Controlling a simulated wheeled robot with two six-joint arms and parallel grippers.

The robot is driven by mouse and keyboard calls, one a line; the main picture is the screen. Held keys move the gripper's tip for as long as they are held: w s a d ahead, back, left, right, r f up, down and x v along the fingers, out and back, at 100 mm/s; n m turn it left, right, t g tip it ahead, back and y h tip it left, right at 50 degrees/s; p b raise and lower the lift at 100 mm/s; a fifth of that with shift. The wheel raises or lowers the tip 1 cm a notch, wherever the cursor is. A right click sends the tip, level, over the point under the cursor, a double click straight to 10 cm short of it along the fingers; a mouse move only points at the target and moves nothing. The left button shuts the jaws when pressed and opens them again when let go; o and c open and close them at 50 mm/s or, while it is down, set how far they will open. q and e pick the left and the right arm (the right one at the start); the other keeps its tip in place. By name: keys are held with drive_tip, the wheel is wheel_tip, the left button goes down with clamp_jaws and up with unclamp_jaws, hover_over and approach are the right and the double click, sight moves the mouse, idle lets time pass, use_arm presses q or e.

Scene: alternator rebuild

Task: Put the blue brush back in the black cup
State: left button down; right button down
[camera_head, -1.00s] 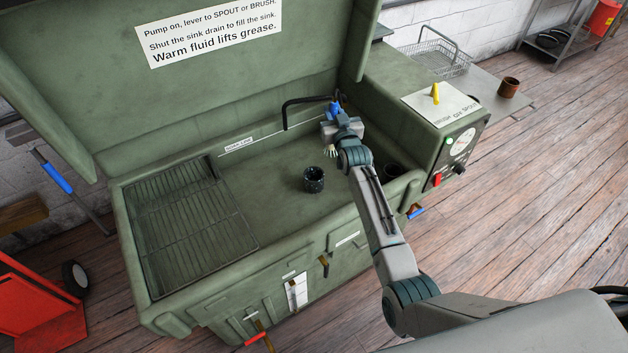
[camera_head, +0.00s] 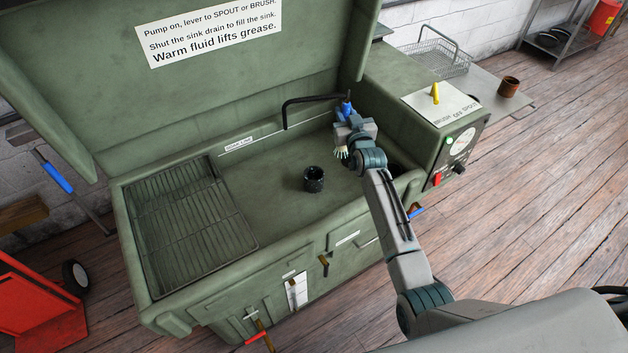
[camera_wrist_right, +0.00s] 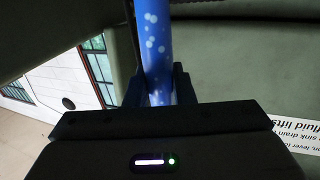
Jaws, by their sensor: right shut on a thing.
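The black cup (camera_head: 314,182) stands upright on the floor of the green wash sink. My right gripper (camera_head: 345,121) is shut on the blue brush (camera_head: 346,108), behind and to the right of the cup. The brush's pale bristles (camera_head: 341,153) show below the gripper, and its blue end sticks up above it. In the right wrist view the blue handle (camera_wrist_right: 158,50) stands between the two fingers (camera_wrist_right: 160,85). The brush is apart from the cup. My left gripper is not in view.
A black bent spout (camera_head: 300,101) reaches over the sink close to the brush. A wire rack (camera_head: 185,220) covers the sink's left part. The raised lid (camera_head: 210,85) stands behind. A control box (camera_head: 425,110) with a yellow lever (camera_head: 436,93) is on the right.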

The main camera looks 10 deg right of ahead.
drive_tip(key=s+d, duration=1)
drive_tip(key=d, duration=0.4)
drive_tip(key=shift+f, duration=0.15)
idle(0.4)
wheel_tip(320, 180, down, 10)
drive_tip(key=b, duration=1)
idle(0.7)
drive_tip(key=c, duration=1.1)
unclamp_jaws()
drive_tip(key=shift+c, duration=0.2)
drive_tip(key=shift+s, duration=0.1)
